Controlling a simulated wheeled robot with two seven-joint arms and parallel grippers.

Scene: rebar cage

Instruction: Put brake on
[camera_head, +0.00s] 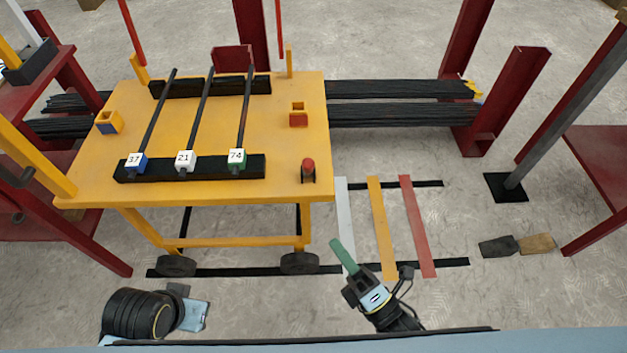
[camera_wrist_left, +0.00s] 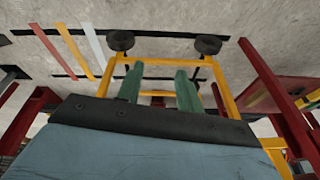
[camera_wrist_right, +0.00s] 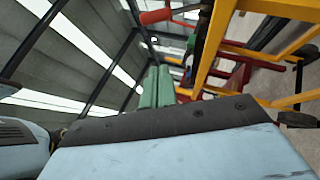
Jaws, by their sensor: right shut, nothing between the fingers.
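A yellow cart (camera_head: 290,120) stands left of centre in the head view. A short red-topped lever (camera_head: 308,166), which looks like the brake, stands upright at its front right corner. My right gripper (camera_head: 337,244) is shut and empty, in front of and below that corner, apart from the lever. In the right wrist view its green fingers (camera_wrist_right: 155,72) are together, and a red cylinder (camera_wrist_right: 155,16), probably the lever top, shows beyond them. My left gripper (camera_wrist_left: 159,76) is open and empty; its green fingers stand apart, with the cart's wheels beyond. Its fingers do not show in the head view.
The cart holds three dark bars with tags 37, 21 and 74 (camera_head: 237,156). White, orange (camera_head: 382,228) and red strips lie on the floor right of it. A brush (camera_head: 518,245) lies farther right. Red racks stand on both sides. The floor in front is mostly clear.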

